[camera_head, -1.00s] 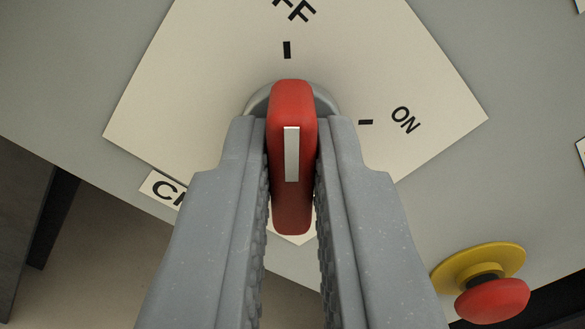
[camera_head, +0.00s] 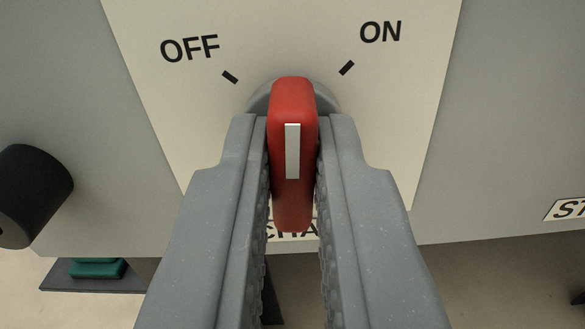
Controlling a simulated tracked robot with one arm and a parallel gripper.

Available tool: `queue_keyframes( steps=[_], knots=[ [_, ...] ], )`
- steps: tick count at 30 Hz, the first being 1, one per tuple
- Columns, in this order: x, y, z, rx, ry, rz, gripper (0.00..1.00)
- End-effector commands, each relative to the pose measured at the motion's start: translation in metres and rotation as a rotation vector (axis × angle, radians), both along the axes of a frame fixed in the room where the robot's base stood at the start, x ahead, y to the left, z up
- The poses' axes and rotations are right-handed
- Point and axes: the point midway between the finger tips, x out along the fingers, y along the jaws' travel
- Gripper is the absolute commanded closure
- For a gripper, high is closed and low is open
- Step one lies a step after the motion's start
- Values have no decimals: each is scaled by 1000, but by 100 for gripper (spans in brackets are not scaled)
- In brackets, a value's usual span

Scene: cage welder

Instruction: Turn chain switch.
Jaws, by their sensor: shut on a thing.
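The chain switch is a red handle (camera_head: 293,100) with a white stripe, on a round grey base (camera_head: 262,100). My gripper (camera_head: 293,170) is shut on the red handle, one grey finger on each side. Behind it is a cream plate (camera_head: 290,30) with an OFF label (camera_head: 190,48) at upper left and an ON label (camera_head: 380,32) at upper right, each with a black tick. The handle stands upright in the picture, its top between the two ticks. A label below, partly hidden by my fingers, shows only some letters.
A black round knob (camera_head: 32,195) sticks out at the left of the grey panel (camera_head: 510,120). Part of another label (camera_head: 567,209) shows at the right edge. A green object (camera_head: 98,268) lies below the panel at lower left.

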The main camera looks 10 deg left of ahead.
Motion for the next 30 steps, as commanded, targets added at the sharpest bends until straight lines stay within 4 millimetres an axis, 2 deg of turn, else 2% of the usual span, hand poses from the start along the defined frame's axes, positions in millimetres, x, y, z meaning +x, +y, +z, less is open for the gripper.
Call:
queue_keyframes(
  steps=[18, 30],
  knots=[
    [-1, 0, -3, 537, 26, 1, 100],
    [0, 0, -4, 697, 30, 0, 100]
  ],
)
